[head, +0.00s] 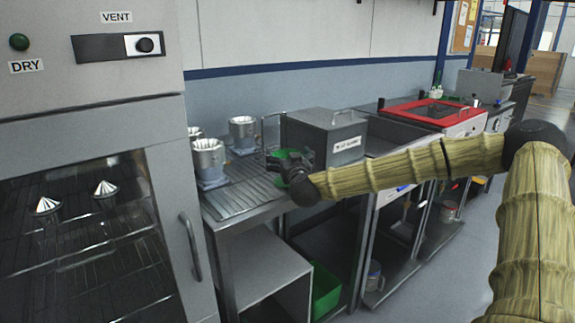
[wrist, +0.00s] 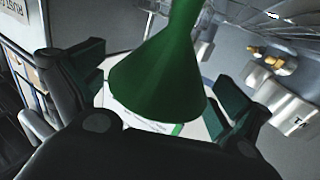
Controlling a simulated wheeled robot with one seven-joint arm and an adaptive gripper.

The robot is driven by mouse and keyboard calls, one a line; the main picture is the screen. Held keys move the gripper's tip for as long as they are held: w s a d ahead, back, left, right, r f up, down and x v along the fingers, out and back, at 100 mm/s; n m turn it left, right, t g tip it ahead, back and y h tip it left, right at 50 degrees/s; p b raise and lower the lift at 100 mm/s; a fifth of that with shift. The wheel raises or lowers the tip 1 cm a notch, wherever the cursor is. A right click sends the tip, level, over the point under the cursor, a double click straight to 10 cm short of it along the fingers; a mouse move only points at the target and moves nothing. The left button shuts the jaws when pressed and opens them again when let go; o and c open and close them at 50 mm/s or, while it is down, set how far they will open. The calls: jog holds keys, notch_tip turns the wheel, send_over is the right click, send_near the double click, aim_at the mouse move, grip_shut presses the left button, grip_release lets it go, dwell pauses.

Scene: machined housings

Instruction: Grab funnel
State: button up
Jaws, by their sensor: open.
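A green funnel (wrist: 156,82) fills the middle of the wrist view, with its wide cone toward my gripper and its narrow end toward the top. My gripper (wrist: 163,76) is open, with one dark green finger pad on each side of the funnel and gaps visible beside it. In the head view, my gripper (head: 283,166) is over the metal bench by the green funnel (head: 291,153), which it partly hides. I cannot tell from there whether they touch.
A grey lidded metal box (head: 325,135) stands right behind my gripper. Several metal housings, such as one front left (head: 208,160), stand on the slatted bench (head: 240,197). A drying cabinet (head: 95,215) is at left; a red-topped unit (head: 428,112) is at right.

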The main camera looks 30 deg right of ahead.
jog(key=shift+w+d, duration=0.1)
jog(key=shift+w, duration=0.1)
jog(key=shift+c, duration=0.2)
jog(key=c, duration=0.9)
jog(key=shift+c, duration=0.2)
